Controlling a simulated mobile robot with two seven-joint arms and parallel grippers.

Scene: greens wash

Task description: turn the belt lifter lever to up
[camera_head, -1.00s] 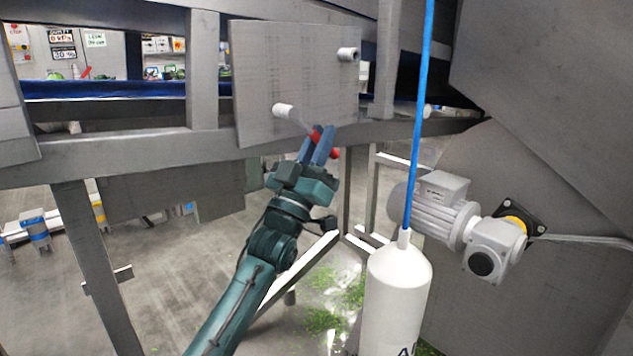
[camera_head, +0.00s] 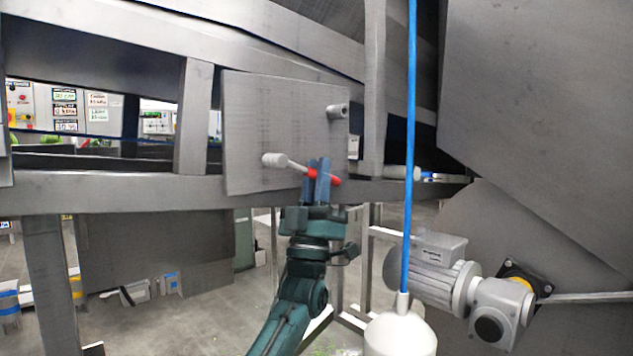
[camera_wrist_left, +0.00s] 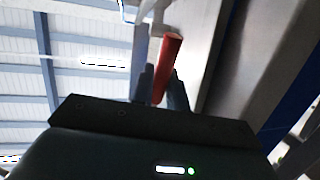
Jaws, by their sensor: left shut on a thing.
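The belt lifter lever (camera_head: 298,167) is a grey rod on a pale round hub, mounted low on a flat grey metal plate (camera_head: 270,120). It points to the right and slightly down and ends in a red grip (camera_head: 333,180). My left gripper (camera_head: 318,180) reaches up from below and is shut on the red grip. In the left wrist view the red grip (camera_wrist_left: 168,65) stands between the two fingers (camera_wrist_left: 160,90). The fingers hide part of the grip in the head view. My right gripper is in neither view.
A grey stub (camera_head: 338,111) sticks out of the plate's upper right. A blue cord (camera_head: 410,150) hangs down to a white bottle-shaped weight (camera_head: 400,333). A grey motor (camera_head: 440,277) sits at right. A horizontal frame beam (camera_head: 120,194) runs behind my gripper.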

